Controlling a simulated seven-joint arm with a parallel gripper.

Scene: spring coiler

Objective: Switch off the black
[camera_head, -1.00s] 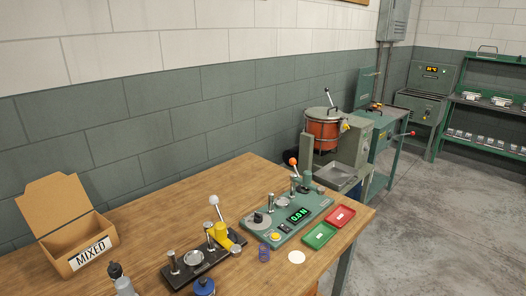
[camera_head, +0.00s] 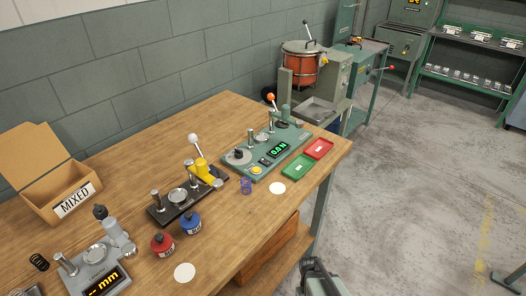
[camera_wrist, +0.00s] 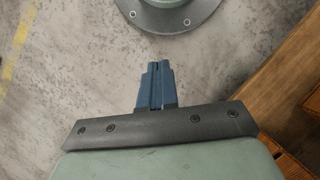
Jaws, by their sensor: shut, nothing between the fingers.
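A black-based bench device (camera_head: 160,214) stands on the wooden table in the head view. It has metal posts, a round plate, a yellow block (camera_head: 200,172) and a lever with a white ball (camera_head: 194,138), which leans up. Behind it a green device (camera_head: 272,166) has a lit green display, a black dial, a yellow button and an orange-ball lever. I cannot tell any switch's position. My gripper (camera_wrist: 155,66) shows in the wrist view, blue fingers together and empty, over the concrete floor, away from the devices.
A wooden drawer (camera_head: 268,252) is below. Open floor lies to the right.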

